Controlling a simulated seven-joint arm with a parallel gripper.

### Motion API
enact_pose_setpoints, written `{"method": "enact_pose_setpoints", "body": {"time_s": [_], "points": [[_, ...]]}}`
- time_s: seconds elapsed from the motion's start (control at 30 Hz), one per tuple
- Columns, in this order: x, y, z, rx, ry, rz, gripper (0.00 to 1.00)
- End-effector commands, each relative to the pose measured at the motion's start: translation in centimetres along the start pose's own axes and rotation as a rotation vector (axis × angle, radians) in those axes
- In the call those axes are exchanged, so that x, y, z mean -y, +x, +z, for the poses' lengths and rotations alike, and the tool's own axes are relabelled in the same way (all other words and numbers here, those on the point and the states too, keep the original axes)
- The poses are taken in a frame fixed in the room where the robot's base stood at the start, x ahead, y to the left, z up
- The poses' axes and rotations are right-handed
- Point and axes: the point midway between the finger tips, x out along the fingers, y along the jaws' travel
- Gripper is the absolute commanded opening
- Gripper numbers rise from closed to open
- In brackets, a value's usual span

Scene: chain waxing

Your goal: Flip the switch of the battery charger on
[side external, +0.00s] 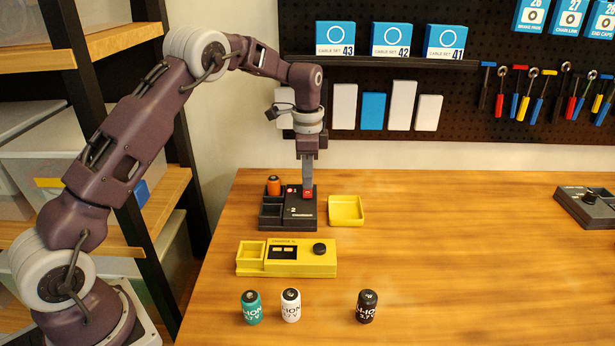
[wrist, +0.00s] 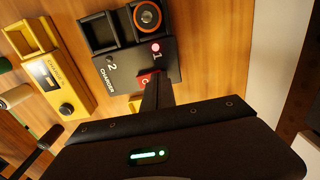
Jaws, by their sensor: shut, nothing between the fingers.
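The dark battery charger (side external: 300,222) sits at the back left of the table, and it also shows in the wrist view (wrist: 125,72). An orange battery (side external: 273,186) stands in one of its bays, beside the mark 1; the other bay looks empty. A small light (wrist: 155,46) by the 1 looks lit pinkish red. The red switch (wrist: 147,79) is at the charger's right end in the side view. My gripper (side external: 307,182) is shut and empty, pointing down with its fingertips at the switch, seemingly touching it. The fingers partly hide the switch, and I cannot tell its position.
A yellow tray (side external: 346,221) stands just right of the charger. A yellow device with a knob (side external: 319,249) lies in front. Teal (side external: 251,307), white (side external: 291,305) and black (side external: 366,306) batteries stand near the front. Another dark device (side external: 590,207) is far right. The table's middle right is clear.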

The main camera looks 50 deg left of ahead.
Motion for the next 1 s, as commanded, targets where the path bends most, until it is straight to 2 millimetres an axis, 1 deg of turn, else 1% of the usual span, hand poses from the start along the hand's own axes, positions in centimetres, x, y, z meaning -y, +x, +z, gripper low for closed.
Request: {"method": "enact_pose_setpoints", "body": {"time_s": [0.4, 0.7, 0.77, 1.0], "points": [[-1.5, -0.5, 0.1, 0.002, -0.001, 0.003, 0.0], [-1.5, -0.8, 0.0, 0.001, -0.001, 0.001, 0.0], [-1.4, -1.4, 0.0, 0.0, 0.0, -0.001, 0.0], [-1.5, -5.7, 0.0, -0.001, 0.0, -0.001, 0.0]]}}
